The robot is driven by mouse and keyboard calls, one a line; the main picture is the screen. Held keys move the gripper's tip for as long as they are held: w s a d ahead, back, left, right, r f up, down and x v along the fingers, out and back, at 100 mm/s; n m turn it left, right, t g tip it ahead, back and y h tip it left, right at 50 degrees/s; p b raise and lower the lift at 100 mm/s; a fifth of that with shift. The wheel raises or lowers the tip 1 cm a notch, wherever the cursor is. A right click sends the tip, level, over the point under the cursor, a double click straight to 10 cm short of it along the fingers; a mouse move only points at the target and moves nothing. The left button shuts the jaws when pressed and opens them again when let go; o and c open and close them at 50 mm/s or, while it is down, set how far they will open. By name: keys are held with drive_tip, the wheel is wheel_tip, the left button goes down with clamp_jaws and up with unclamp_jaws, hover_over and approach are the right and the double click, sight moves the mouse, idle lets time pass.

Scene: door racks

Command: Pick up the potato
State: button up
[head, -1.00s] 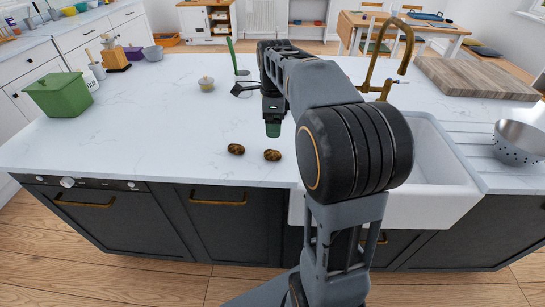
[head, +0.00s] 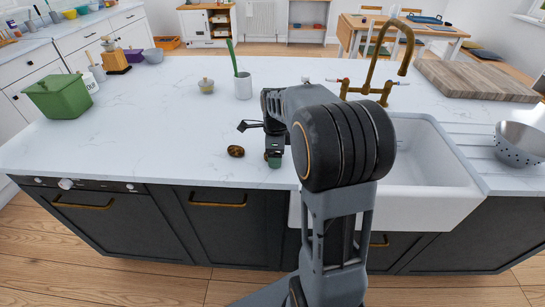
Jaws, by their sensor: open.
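One brown potato (head: 236,151) lies on the white island countertop near its front edge, just left of my gripper. A second potato that showed earlier to its right is now hidden behind my gripper. My gripper (head: 273,160) points down, low over the countertop at that second potato's place. Its jaws are open. The frames do not show whether the fingers touch the hidden potato.
A white sink (head: 428,170) with a brass faucet (head: 385,75) lies to the right, with a metal colander (head: 518,143) beyond. A green container (head: 60,96) is at left. The counter's middle is clear.

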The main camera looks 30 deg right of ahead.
drive_tip(key=shift+f, duration=0.2)
drive_tip(key=shift+c, duration=0.3)
drive_tip(key=c, duration=1)
drive_tip(key=shift+o, duration=0.2)
drive_tip(key=shift+r, duration=0.1)
